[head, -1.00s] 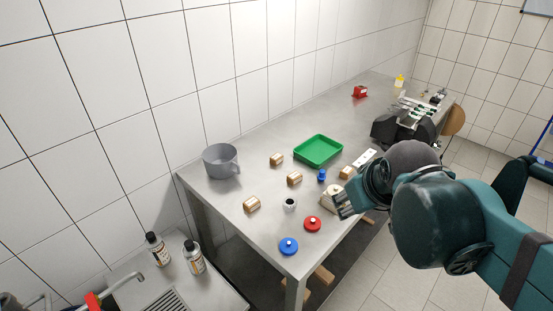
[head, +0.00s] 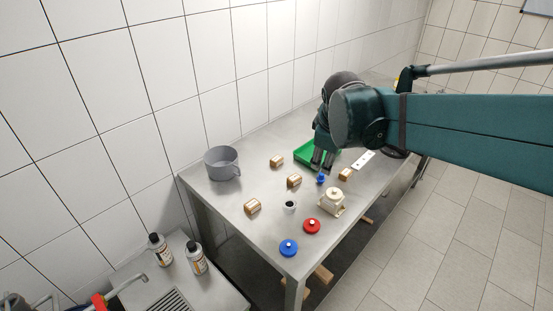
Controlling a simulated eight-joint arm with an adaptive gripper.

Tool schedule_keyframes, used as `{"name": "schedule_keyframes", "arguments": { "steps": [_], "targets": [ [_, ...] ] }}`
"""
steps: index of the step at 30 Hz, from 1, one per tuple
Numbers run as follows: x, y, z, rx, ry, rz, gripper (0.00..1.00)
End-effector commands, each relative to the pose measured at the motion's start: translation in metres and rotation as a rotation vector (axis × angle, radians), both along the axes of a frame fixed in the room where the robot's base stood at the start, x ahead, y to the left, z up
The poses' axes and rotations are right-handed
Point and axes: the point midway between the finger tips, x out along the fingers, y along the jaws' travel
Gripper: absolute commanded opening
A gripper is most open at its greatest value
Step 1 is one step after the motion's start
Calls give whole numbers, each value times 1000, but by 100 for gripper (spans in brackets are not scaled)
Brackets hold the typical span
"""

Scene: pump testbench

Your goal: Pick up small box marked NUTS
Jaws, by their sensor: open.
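Small brown boxes stand on the steel table: one at the back (head: 277,161), one in the middle (head: 294,180), one at the front left (head: 252,206) and one at the right (head: 345,174). Their markings are too small to read, so I cannot tell which one says NUTS. My gripper (head: 322,164) points down, open and empty, in front of the green tray and near a small blue part. It appears above the table, to the right of the middle box and left of the right box.
The green tray (head: 303,151) is partly hidden by my arm. The table's front left is clear.

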Motion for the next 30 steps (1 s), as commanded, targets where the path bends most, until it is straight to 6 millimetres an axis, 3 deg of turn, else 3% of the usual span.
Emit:
{"name": "schedule_keyframes", "arguments": {
  "steps": [14,30],
  "targets": [
    [86,33,-11,-177,75,295,41],
    [173,77,-49,-366,169,633,41]
  ]
}}
